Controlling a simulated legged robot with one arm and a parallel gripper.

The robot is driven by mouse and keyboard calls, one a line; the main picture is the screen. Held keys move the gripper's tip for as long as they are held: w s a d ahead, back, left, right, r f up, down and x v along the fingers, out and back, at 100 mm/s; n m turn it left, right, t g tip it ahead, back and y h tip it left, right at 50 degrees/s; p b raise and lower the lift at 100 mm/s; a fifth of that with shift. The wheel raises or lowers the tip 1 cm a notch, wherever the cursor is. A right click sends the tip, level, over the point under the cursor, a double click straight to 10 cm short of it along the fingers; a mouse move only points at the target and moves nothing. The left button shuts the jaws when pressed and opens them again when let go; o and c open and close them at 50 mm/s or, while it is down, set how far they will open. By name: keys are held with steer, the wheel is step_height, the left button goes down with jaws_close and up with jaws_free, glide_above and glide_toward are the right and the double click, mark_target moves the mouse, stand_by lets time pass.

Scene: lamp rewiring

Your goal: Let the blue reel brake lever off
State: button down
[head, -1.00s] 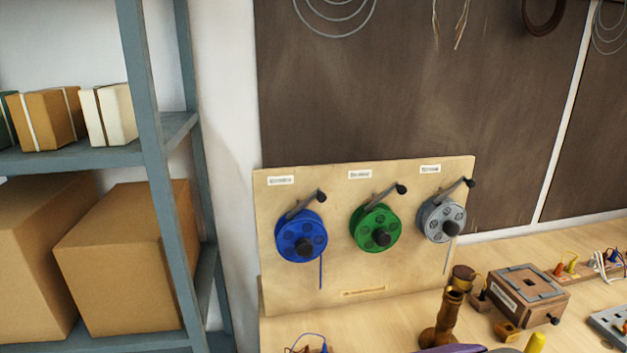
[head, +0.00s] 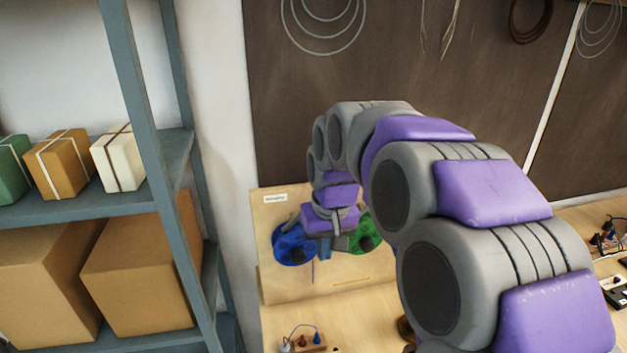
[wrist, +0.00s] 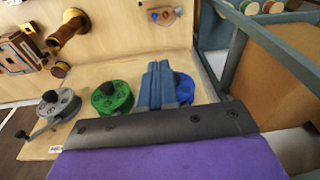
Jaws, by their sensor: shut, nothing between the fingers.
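The blue reel (head: 291,247) hangs on the left of an upright wooden board (head: 283,287). In the wrist view the blue reel (wrist: 185,88) is partly covered by my fingers. Its lever is mostly hidden behind my gripper in the head view and cannot be made out in the wrist view. My gripper (head: 323,252) is in front of the board, between the blue reel and the green reel (head: 362,236). In the wrist view my gripper (wrist: 158,68) has its blue-grey fingers together with nothing between them. I cannot tell whether it touches the lever.
The green reel sits close to the right of my gripper. The grey reel (wrist: 60,103) with its lever shows in the wrist view. A metal shelf (head: 150,120) with boxes stands left of the board. A small wooden block with plugs (head: 310,341) lies on the bench below.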

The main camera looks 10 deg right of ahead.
steer(key=w+d+r+t+p, duration=0.1)
steer(key=w+d+r+p, duration=0.1)
steer(key=w+r+p, duration=0.6)
steer(key=w+r, duration=0.3)
steer(key=w, duration=0.4)
steer(key=shift+d+r+m+t+p, duration=0.25)
steer(key=shift+r+m+t+p, duration=0.05)
steer(key=shift+r+t, duration=0.1)
steer(key=x, duration=0.4)
steer(key=p+x, duration=0.1)
steer(key=x, duration=0.3)
steer(key=s+p+x, duration=0.1)
steer(key=x, duration=0.3)
steer(key=shift+w+f, duration=0.1)
steer(key=shift+f, duration=0.25)
steer(key=shift+a+f, duration=0.15)
steer(key=shift+f, duration=0.55)
steer(key=shift+f, duration=0.1)
